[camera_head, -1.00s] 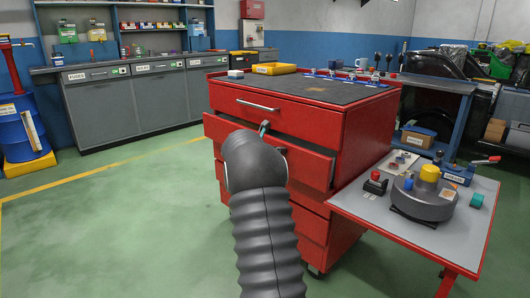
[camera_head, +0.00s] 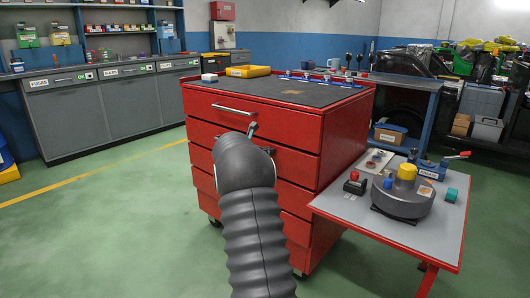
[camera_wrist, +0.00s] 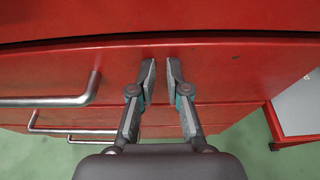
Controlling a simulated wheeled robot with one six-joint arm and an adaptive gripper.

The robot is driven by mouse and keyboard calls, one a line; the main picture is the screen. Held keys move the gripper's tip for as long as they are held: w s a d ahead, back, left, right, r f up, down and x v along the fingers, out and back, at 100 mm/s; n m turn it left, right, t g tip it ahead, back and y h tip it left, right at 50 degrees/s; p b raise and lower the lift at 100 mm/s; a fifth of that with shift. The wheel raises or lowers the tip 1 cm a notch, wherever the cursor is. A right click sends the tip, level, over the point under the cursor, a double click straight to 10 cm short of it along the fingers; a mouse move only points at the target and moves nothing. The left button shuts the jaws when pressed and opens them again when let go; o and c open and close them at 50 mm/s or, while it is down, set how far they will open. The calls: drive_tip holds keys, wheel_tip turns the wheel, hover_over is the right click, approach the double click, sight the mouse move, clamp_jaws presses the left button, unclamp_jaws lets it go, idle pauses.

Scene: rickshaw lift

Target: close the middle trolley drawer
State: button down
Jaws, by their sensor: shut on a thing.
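The red trolley (camera_head: 345,140) stands in front of me with its drawers stacked in its front. The middle trolley drawer (camera_head: 201,134) is just below the top one, and its front looks about flush with the others. My gripper (camera_head: 252,129) is mostly hidden behind my arm in the head view. In the wrist view my gripper (camera_wrist: 161,75) is at the red drawer front (camera_wrist: 235,85), right of a metal handle (camera_wrist: 50,101). Its fingers are close together with a narrow gap, shut on the drawer; the exact contact is hard to see.
A side shelf (camera_head: 340,206) on the trolley's right carries a round grey device (camera_head: 400,202) and small parts. A yellow tray (camera_head: 248,71) lies on the trolley top. Grey cabinets (camera_head: 65,117) line the back left.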

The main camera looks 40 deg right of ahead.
drive_tip(key=f+b+v, duration=0.1)
drive_tip(key=v, duration=1.2)
drive_tip(key=shift+a, duration=0.6)
drive_tip(key=s+a+f+m+g+y, duration=0.2)
drive_tip(key=s+a+f+m+y, duration=0.4)
drive_tip(key=s+a+f+m, duration=0.4)
drive_tip(key=s+a+r+m+t+y, duration=0.2)
drive_tip(key=s+a+m+y, duration=0.2)
drive_tip(key=s+a, duration=0.9)
drive_tip(key=s+a+r+m+t+y, duration=0.3)
drive_tip(key=s+a+m+y, duration=0.1)
drive_tip(key=s+a, duration=0.9)
drive_tip(key=shift+a+m, duration=0.65)
drive_tip(key=shift+m, duration=0.25)
